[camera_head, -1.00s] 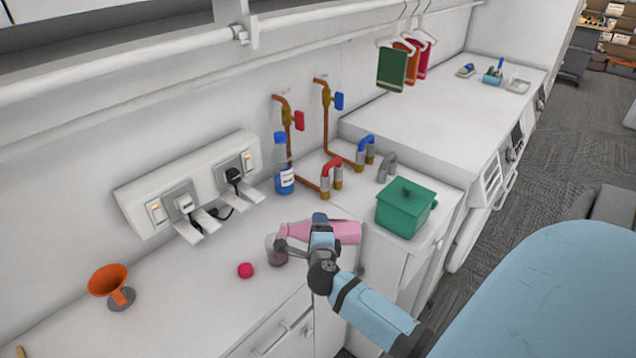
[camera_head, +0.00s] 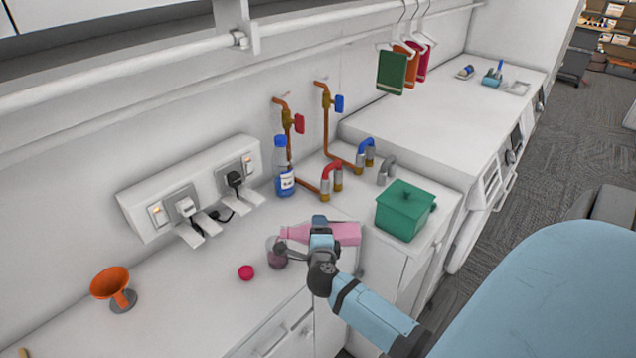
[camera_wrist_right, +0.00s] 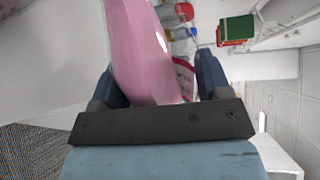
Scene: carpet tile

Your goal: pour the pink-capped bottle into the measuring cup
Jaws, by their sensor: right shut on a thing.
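The pink bottle (camera_head: 346,232) lies roughly level in my right gripper (camera_head: 318,232), its neck pointing left and its mouth over the measuring cup. Its cap is not on the neck; a small pink-red round piece, apparently the cap (camera_head: 246,272), lies on the counter left of the cup. The clear measuring cup (camera_head: 277,252) stands on the counter with dark pinkish contents in it. In the right wrist view the bottle (camera_wrist_right: 145,50) fills the space between the two fingers. My left gripper is not in view.
A blue-capped bottle (camera_head: 285,175) stands behind by the copper pipes. The socket strip (camera_head: 188,190) lines the wall.

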